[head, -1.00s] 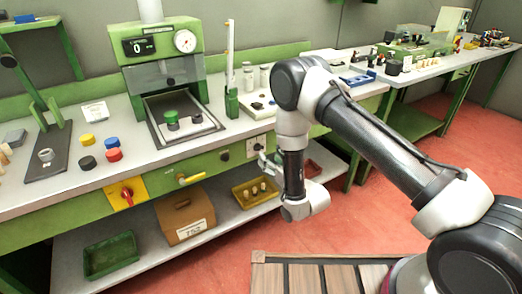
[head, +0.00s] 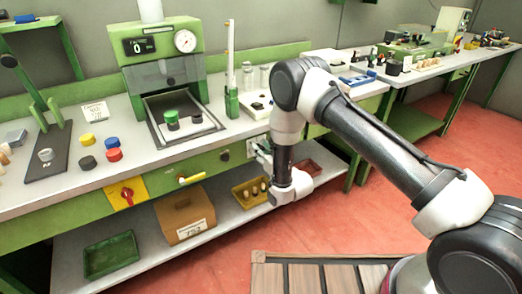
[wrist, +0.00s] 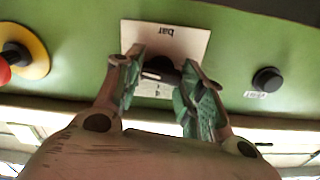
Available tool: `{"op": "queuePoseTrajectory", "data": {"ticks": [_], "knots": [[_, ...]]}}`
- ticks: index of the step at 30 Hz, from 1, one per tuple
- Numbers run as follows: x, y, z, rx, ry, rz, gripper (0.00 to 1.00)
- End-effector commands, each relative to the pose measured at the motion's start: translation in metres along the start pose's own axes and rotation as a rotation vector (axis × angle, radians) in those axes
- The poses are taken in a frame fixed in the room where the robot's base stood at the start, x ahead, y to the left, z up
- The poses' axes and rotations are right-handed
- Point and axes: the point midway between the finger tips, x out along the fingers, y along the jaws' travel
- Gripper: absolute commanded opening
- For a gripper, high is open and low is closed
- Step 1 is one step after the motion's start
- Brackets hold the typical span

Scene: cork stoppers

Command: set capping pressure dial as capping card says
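The pressure dial (wrist: 160,70) is a dark knob on a white plate marked "bar", which appears upside down in the wrist view. In the head view its plate (head: 252,146) is mostly hidden by my gripper (head: 263,156). My gripper (wrist: 160,78) is open, with one finger on each side of the knob; I cannot tell whether they touch it. The knob's pointer and most scale marks are hidden or too blurred to read.
In the wrist view a black button (wrist: 267,80) sits right of the dial and a red-and-yellow control (wrist: 20,55) left. A yellow handle (head: 192,180) sticks out of the panel. A yellow tray (head: 250,192) is on the shelf below my gripper.

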Motion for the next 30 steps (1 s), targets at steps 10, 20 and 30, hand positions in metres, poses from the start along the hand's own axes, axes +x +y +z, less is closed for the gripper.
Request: {"op": "queuePoseTrajectory", "data": {"ticks": [10, 20, 30], "knots": [[-0.0001, 0.0, -0.0001, -0.009, 0.0, 0.0, 0.13], [-0.0002, -0.0008, -0.0001, -0.156, 0.0, 0.0, 0.13], [-0.0002, -0.0022, 0.0004, -0.454, 0.0, 0.0, 0.13]]}}
